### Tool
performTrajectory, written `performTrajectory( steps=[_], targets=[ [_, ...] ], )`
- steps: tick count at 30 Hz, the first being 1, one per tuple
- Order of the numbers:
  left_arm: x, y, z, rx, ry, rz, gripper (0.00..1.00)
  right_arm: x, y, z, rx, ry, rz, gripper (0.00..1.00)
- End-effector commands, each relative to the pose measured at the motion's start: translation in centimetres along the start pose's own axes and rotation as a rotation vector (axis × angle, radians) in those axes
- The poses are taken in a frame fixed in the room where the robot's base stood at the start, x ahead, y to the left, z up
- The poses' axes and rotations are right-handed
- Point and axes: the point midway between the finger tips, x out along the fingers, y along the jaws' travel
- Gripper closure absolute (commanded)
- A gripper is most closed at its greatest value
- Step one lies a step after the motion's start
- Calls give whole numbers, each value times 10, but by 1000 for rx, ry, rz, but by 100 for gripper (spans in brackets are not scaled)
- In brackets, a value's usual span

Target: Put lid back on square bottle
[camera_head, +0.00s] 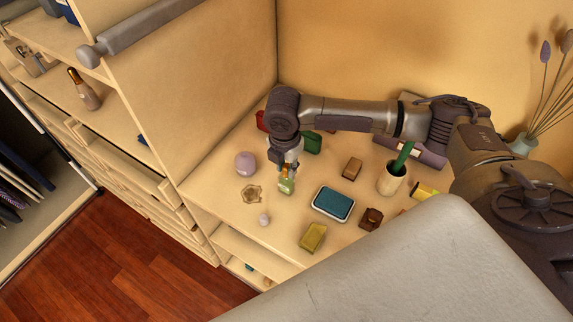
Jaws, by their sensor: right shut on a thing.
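My right gripper (286,168) points down over the small green square bottle (286,186), which stands upright on the wooden counter (220,195). It is shut on a small lid, mostly hidden between the fingers, right at the bottle's top. I cannot tell whether the lid touches the bottle's neck. My left gripper is not in view.
A lilac round bottle (245,163), a gold star-shaped dish (251,193) and a small pale bottle (264,219) stand left of and in front of the bottle. A blue-topped tray (333,204) lies to its right. A cup (391,182) stands farther right.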

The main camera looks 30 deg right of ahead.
Motion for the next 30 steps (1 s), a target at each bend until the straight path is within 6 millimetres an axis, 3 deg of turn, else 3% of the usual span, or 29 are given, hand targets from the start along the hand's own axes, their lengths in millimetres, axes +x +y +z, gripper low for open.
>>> performTrajectory(
  steps=[28,29,30],
  targets=[
    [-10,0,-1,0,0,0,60,0,0,0,0,0,0,97],
    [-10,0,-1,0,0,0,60,0,0,0,0,0,0,72],
    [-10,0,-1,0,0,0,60,0,0,0,0,0,0,66]
  ],
)
